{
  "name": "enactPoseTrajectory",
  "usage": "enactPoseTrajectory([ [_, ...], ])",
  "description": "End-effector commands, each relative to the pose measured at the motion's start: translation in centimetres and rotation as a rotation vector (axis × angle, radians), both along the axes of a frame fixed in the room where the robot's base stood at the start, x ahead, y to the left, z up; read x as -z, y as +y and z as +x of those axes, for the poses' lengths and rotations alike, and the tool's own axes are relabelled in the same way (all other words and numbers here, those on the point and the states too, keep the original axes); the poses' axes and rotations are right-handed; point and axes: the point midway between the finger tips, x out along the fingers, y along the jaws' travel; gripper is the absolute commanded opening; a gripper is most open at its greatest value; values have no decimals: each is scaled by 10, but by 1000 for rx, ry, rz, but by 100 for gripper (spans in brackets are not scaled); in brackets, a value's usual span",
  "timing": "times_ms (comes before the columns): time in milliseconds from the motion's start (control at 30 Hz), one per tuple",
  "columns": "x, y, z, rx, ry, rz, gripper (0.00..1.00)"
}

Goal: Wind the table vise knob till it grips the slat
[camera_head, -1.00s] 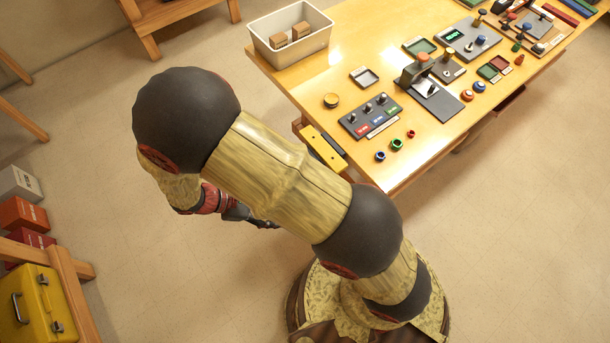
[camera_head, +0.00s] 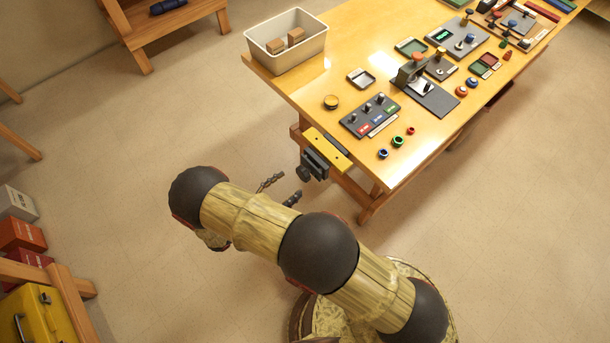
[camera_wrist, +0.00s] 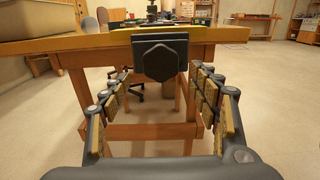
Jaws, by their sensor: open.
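The table vise (camera_head: 316,163) is a dark block mounted on the near left edge of the workbench. Its dark knob (camera_head: 303,173) faces out from the bench. In the wrist view the knob (camera_wrist: 160,59) is a large hexagon near the upper middle, with the dark vise jaw behind it. A yellow strip (camera_head: 328,148), perhaps the slat, lies along the bench edge beside the vise. Whether the jaw touches it I cannot tell. My gripper (camera_head: 281,190) is open and empty, a little out from the knob. In the wrist view its fingers (camera_wrist: 161,87) spread wide to both sides.
The workbench (camera_head: 310,103) carries a white bin (camera_head: 312,60) with blocks, a panel of knobs (camera_head: 365,118), small rings and other fixtures. Bench legs and a crossbar stand below the vise. Shelving and a yellow case (camera_head: 40,318) are at left. The floor around my arm is clear.

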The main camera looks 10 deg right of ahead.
Motion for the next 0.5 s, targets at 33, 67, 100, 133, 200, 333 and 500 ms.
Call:
enactPoseTrajectory([
  [33,0,-7,4,4,0,0,61],
  [67,0,-11,6,5,1,-1,61],
  [100,0,-17,10,5,1,-1,61],
  [133,0,-21,13,5,1,-1,61],
  [200,1,-30,19,6,1,0,61],
  [333,1,-45,28,5,2,1,61],
  [500,1,-55,36,4,1,2,61],
])
